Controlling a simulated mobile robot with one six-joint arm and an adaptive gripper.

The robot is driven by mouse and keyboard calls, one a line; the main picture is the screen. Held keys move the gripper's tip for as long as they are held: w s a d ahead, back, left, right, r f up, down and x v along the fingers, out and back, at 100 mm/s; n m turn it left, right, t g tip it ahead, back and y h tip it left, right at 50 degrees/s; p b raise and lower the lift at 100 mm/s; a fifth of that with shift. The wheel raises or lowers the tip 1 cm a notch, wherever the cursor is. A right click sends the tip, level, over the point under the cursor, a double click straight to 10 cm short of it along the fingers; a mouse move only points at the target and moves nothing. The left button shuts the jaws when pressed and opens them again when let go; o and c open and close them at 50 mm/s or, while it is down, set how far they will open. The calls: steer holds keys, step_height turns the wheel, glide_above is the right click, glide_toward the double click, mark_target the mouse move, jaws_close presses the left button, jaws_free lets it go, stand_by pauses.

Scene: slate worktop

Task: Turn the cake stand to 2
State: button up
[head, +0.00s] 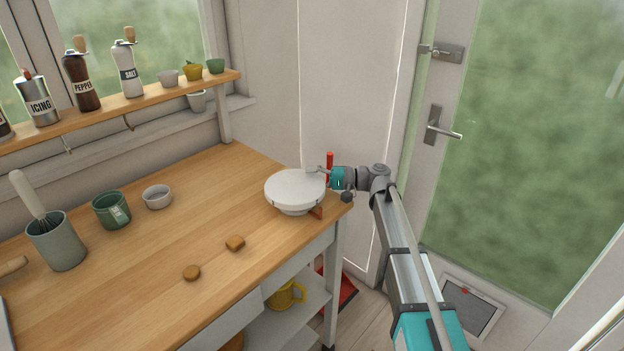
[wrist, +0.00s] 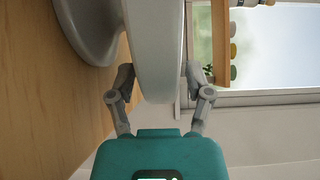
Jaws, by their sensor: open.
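The white cake stand (head: 294,186) stands upright near the right corner of the wooden worktop. A small reddish-brown piece (head: 316,212) shows beside its base. I cannot read any numbers on the stand. My gripper (head: 316,170) is at the far right edge of the plate. In the wrist view the plate's rim (wrist: 158,45) runs between the two fingers of my gripper (wrist: 160,78), one on each face side. The fingers are open around the rim; I cannot tell whether either touches it. The stand's foot (wrist: 92,30) shows at upper left.
Two small brown pieces (head: 235,243) lie on the worktop (head: 190,225). A green cup (head: 111,209), a small bowl (head: 158,196) and a whisk pot (head: 56,240) stand at left. A red upright thing (head: 330,166) is just behind my gripper. A shelf (head: 150,110) holds jars and mills.

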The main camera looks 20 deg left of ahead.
steer(key=shift+a, duration=0.1)
steer(key=shift+c, duration=0.3)
jaws_close()
steer(key=shift+a+n+g, duration=0.15)
steer(key=shift+n+g, duration=0.25)
steer(key=shift+o, duration=0.3)
jaws_free()
steer(key=shift+w, duration=0.1)
